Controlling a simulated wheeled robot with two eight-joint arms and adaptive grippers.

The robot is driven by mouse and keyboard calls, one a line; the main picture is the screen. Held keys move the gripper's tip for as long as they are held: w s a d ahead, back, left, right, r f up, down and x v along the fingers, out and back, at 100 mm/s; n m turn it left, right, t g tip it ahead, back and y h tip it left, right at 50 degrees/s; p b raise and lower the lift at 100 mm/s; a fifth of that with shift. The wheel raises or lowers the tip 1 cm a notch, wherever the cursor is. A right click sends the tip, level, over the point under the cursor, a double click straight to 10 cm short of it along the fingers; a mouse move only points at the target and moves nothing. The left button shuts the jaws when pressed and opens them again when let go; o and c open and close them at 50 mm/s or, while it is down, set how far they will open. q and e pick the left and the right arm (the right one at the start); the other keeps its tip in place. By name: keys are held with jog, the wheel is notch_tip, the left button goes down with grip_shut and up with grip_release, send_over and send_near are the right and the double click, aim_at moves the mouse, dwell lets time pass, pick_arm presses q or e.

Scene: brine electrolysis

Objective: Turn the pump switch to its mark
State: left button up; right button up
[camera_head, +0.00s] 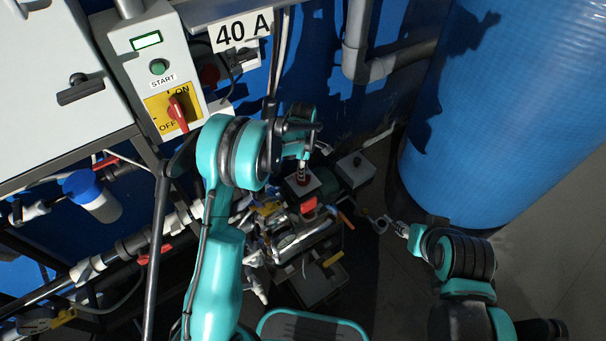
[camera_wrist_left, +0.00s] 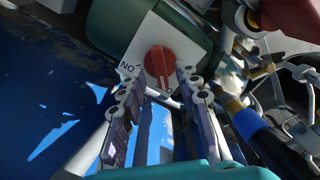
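The pump switch, a round red knob (camera_wrist_left: 160,62) on a white plate (camera_wrist_left: 188,45), shows in the left wrist view. An upside-down "ON" label is at its left, and another label below is partly hidden by a finger. A ridge on the knob points down and slightly right. In the head view the red knob (camera_head: 303,179) sits low among the piping. My left gripper (camera_wrist_left: 160,84) is open, its two fingers on either side of the knob's lower part; contact cannot be told. It points down above the switch in the head view (camera_head: 302,168). My right gripper (camera_head: 382,224) is off to the right, away from the switch.
A grey control box with a START button (camera_head: 158,67) and a red ON/OFF switch (camera_head: 177,112) stands at upper left. A large blue tank (camera_head: 500,110) is at right. A red part (camera_head: 308,205) and dense piping (camera_head: 300,238) lie close to the pump switch. Grey floor (camera_head: 545,250) is clear at right.

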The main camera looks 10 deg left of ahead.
pick_arm(q)
notch_tip(320, 180, up, 9)
jog(key=shift+f, duration=0.2)
dwell(0.4)
jog(key=s+a+r+m+t, duration=0.3)
jog(key=s+r+m, duration=0.5)
jog(key=s+r, duration=0.4)
jog(key=s+a+m+t, duration=0.2)
jog(key=s+m+t, duration=0.2)
jog(key=s+m, duration=0.6)
jog(key=s, duration=0.5)
jog(key=shift+s, duration=0.15)
jog(key=shift+r, duration=0.1)
